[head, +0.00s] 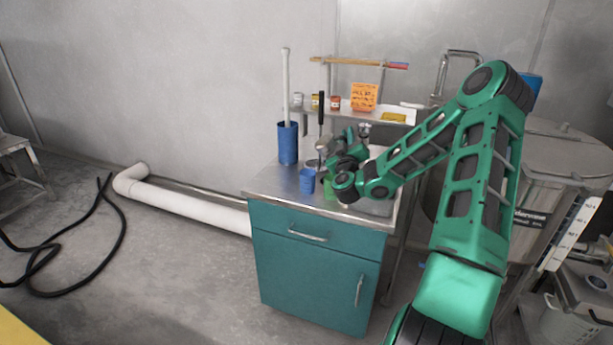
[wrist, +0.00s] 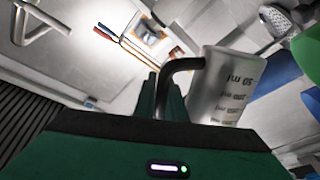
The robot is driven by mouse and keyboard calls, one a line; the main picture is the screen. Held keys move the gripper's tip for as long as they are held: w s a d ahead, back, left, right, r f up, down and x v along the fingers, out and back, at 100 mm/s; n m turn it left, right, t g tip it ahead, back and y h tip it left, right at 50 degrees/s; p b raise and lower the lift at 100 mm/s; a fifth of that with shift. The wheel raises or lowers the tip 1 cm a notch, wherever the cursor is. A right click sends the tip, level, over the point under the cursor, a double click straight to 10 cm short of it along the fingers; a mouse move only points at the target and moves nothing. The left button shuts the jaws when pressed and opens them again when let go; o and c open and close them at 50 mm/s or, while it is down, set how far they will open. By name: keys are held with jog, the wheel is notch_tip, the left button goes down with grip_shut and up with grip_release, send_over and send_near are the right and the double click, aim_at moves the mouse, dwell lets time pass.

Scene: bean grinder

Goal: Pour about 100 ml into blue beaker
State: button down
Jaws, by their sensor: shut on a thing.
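A small blue beaker (head: 307,180) stands on the steel counter top (head: 270,182), near its front left. A green beaker (head: 330,188) is just right of it, partly hidden by my arm. My gripper (wrist: 163,98) is shut on the dark curved handle of a whitish measuring cup (wrist: 222,88) with printed ml marks. The marks look turned over in the wrist view. In the head view my gripper (head: 328,164) is above and behind the beakers, and the cup is small and mostly hidden there. I cannot tell how full the cup or the blue beaker is.
A tall blue container (head: 288,143) with a white rod stands at the counter's back left. A large metal drum (head: 550,150) is at right. The counter's front left is clear.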

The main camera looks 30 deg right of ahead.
aim_at(341, 136)
jog(key=shift+w+a+r+n+t+b, duration=0.2)
jog(key=shift+a+r+n, duration=0.2)
jog(key=shift+n, duration=0.2)
jog(key=shift+w+a+r+n+t+b, duration=0.2)
jog(key=shift+a+r+n, duration=0.15)
jog(key=shift+n, duration=0.25)
jog(key=shift+a, duration=0.1)
jog(key=shift+w+a+n+t+y+b, duration=0.1)
jog(key=shift+a+n+t+y+b, duration=0.15)
jog(key=shift+n+b, duration=0.45)
jog(key=shift+w+a+n+t+y+b, duration=0.15)
jog(key=shift+a+n+t+b, duration=0.2)
jog(key=shift+n+b, duration=0.35)
jog(key=shift+s+d+b, duration=0.1)
jog(key=shift+s+b, duration=0.2)
jog(key=shift+b, duration=0.4)
jog(key=shift+a+r+n+t+y+b, duration=0.1)
jog(key=shift+a+n+t+y+b, duration=0.2)
jog(key=shift+n+b, duration=0.85)
jog(key=shift+w+a+n+y, duration=0.1)
jog(key=shift+a+n+y, duration=0.2)
jog(key=shift+n, duration=0.35)
jog(key=shift+w+a+n+t, duration=0.1)
jog(key=shift+a+n+t, duration=0.1)
jog(key=shift+n+t, duration=0.1)
